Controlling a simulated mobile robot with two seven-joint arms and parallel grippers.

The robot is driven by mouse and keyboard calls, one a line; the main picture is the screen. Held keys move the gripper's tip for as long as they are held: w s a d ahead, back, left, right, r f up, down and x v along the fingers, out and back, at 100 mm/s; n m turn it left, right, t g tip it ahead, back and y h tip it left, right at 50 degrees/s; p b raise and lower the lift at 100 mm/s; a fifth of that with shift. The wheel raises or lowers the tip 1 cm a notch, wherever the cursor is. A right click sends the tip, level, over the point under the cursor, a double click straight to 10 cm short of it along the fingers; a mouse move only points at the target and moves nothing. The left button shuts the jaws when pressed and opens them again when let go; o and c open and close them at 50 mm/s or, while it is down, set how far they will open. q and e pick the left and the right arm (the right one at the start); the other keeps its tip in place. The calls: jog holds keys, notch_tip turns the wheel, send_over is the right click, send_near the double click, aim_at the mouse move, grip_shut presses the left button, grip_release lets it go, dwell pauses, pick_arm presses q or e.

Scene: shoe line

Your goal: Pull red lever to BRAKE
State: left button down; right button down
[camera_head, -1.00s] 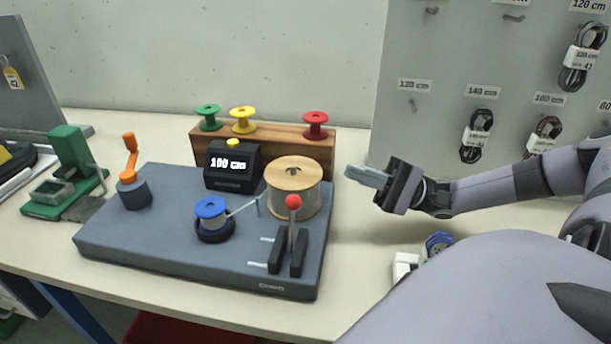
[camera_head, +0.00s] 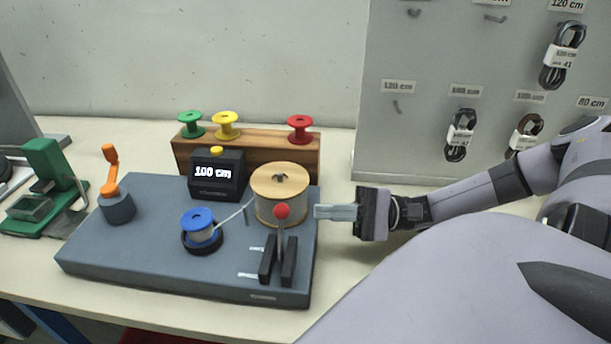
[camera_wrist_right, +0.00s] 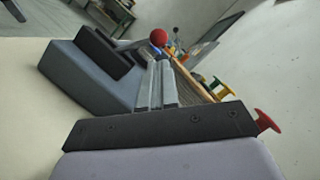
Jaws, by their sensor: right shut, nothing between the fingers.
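The red-knobbed lever (camera_head: 282,212) stands roughly upright between two dark blocks at the front right of the grey machine base (camera_head: 140,262). Its red ball also shows in the right wrist view (camera_wrist_right: 158,37), just beyond the fingertips. My right gripper (camera_head: 318,212) is shut and empty, to the right of the lever and level with its ball in the head view. The fingers point left toward the lever, with a small gap in the picture. In the wrist view the shut fingers (camera_wrist_right: 155,68) point toward the ball; contact cannot be told. My left gripper is not in view.
On the base are a wooden-topped spool (camera_head: 280,183), a blue spool (camera_head: 198,222), an orange crank (camera_head: 110,172) and a counter reading 100 cm (camera_head: 218,176). A wooden rack (camera_head: 250,146) with coloured spools stands behind. A pegboard (camera_head: 430,60) with cables is at right.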

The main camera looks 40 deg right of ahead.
aim_at(280, 234)
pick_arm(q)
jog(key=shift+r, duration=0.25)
pick_arm(e)
jog(key=shift+x, duration=2.3)
